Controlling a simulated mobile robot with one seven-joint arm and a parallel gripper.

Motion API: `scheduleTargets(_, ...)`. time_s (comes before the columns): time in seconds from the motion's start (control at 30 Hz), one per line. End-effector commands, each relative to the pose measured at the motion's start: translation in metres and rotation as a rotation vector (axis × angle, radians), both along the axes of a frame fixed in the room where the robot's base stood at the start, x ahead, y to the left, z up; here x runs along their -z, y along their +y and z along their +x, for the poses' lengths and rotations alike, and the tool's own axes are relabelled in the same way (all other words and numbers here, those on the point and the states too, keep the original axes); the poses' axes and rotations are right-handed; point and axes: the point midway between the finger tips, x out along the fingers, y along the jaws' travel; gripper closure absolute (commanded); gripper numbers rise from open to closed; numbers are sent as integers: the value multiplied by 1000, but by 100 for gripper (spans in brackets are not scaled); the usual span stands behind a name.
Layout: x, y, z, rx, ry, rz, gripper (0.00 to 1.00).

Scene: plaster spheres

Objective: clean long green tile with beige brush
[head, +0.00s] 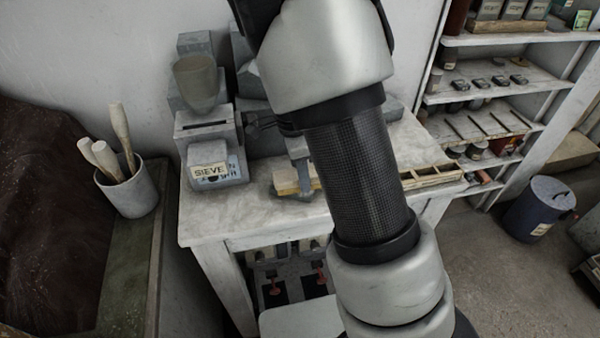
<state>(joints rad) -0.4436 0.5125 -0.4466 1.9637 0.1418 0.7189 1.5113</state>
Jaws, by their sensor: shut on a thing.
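I cannot make out a long green tile or a beige brush in the head view. My gripper does not show either; my own arm crosses the middle of the picture and its far end leaves the top edge. A pale yellow, wooden-looking strip (287,187) lies on the white worktable (215,222), partly hidden by a grey upright piece (301,165) and by my arm. I cannot tell what it is.
A grey block with a SIEVE label (210,171) and a grey-brown cup (198,80) stand at the table's back left. A pot of wooden-handled tools (130,190) stands left. A shallow wooden tray (432,177) lies right of my arm. Shelves (490,85) and a lidded bin (540,208) stand right.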

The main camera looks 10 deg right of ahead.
Motion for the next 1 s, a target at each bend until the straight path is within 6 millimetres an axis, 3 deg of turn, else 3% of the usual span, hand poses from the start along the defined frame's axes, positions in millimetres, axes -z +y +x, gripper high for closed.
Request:
scheduleTargets(0.73,-1,40,0,-3,0,0,79)
scheduleTargets(1.0,-1,43,0,0,0,0,79)
